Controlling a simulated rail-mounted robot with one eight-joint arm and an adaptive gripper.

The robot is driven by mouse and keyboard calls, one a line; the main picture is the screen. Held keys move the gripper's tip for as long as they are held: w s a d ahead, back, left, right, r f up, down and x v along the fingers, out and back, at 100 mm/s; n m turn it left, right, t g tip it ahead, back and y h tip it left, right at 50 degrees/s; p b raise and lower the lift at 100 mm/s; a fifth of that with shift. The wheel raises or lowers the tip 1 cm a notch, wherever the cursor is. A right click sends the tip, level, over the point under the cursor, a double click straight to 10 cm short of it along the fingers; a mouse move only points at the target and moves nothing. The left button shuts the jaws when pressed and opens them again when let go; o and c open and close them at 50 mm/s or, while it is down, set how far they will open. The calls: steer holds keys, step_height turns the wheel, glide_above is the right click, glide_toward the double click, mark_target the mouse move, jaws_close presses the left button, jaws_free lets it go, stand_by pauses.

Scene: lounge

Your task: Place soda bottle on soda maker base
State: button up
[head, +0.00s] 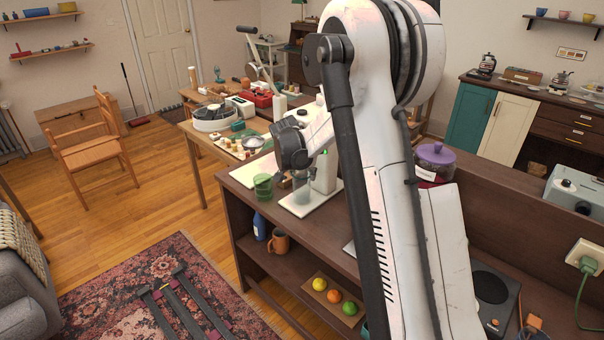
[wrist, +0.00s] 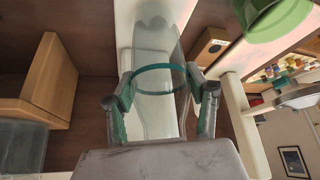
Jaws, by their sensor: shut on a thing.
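The soda bottle (wrist: 165,110) is clear with a teal ring and sits between the two fingers of my gripper (wrist: 163,95) in the wrist view. My gripper is shut on it. In the head view the bottle (head: 302,188) shows faintly below my gripper (head: 297,165), in front of the white soda maker (head: 325,172). The soda maker's flat white base (head: 311,204) lies on the shelf top under that spot. A white panel, which looks like this base, shows behind the bottle in the wrist view. I cannot tell whether the bottle touches the base.
A green glass (head: 263,187) stands close left of the base; it also shows in the wrist view (wrist: 278,15). A purple-lidded jar (head: 436,160) stands to the right. A wooden block (wrist: 45,95) is at left in the wrist view. My arm hides part of the shelf top.

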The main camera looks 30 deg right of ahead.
steer(key=shift+f, duration=0.15)
steer(key=o, duration=1.6)
steer(key=shift+s+a+r, duration=0.2)
steer(key=shift+a+r, duration=0.05)
steer(key=shift+r, duration=0.35)
steer(key=s+a+b, duration=0.2)
steer(key=s+a, duration=0.6)
steer(key=a, duration=0.1)
steer(key=s+a+r+n+t+y, duration=0.1)
steer(key=s+a+r+n, duration=0.15)
steer(key=s+r, duration=0.4)
steer(key=s+a+r+n+t+y, duration=0.1)
steer(key=s+a+r+n, duration=0.1)
steer(key=s+a+r, duration=0.35)
steer(key=shift+s+a+r+n+t+y, duration=0.2)
steer(key=shift+s+a+n+y, duration=0.45)
steer(key=shift+s, duration=2.6)
steer(key=shift+s+a+r+n+t+y, duration=0.2)
steer(key=shift+s+a+n, duration=0.85)
steer(key=shift+s, duration=2.2)
steer(key=shift+s+a+n+t+y, duration=0.45)
steer(key=shift+s+n, duration=0.6)
steer(key=shift+s, duration=2.2)
